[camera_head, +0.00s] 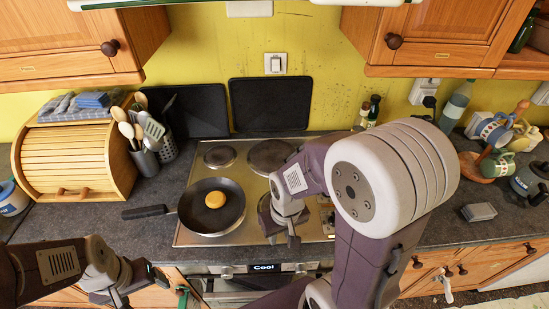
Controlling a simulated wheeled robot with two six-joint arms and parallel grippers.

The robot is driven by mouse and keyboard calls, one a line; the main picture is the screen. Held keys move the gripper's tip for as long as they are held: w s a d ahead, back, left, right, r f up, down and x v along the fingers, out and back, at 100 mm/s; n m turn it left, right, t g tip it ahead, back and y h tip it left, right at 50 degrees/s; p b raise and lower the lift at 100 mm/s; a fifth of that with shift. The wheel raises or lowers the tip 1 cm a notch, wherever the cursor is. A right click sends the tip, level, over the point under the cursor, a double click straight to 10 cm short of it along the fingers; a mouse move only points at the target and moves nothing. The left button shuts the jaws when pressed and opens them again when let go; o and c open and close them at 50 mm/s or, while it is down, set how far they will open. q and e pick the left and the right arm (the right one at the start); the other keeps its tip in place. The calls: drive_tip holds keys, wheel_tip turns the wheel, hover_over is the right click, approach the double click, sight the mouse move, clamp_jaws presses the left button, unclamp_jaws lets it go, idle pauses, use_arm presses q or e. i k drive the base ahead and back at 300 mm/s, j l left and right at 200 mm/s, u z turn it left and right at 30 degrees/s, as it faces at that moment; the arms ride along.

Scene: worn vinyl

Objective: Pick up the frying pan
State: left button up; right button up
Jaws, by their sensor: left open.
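The black frying pan (192,222) sits on the left front part of the steel hob (256,238), with its dark handle (144,212) pointing left over the worktop. A round orange-yellow item (215,200) lies in it. My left gripper (122,297) is at the bottom left, in front of the worktop edge and nearer than the handle, apart from it. It is open and I see nothing in it. My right gripper (285,238) is above the hob's front right, to the right of the pan and apart from it. My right arm hides part of the hob, and the finger gap is unclear.
A wooden bread box (70,158) and a utensil holder (146,163) stand behind the handle at left. Two dark boards (270,104) lean against the yellow wall. Bottles (372,110), mugs (495,130) and a grey box (479,212) are at right. The worktop around the handle is clear.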

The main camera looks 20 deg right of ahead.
sight(193, 213)
drive_tip(key=i+j+u, duration=0.2)
drive_tip(key=j+u, duration=0.25)
drive_tip(key=i+j+u, duration=0.4)
drive_tip(key=k+l, duration=0.1)
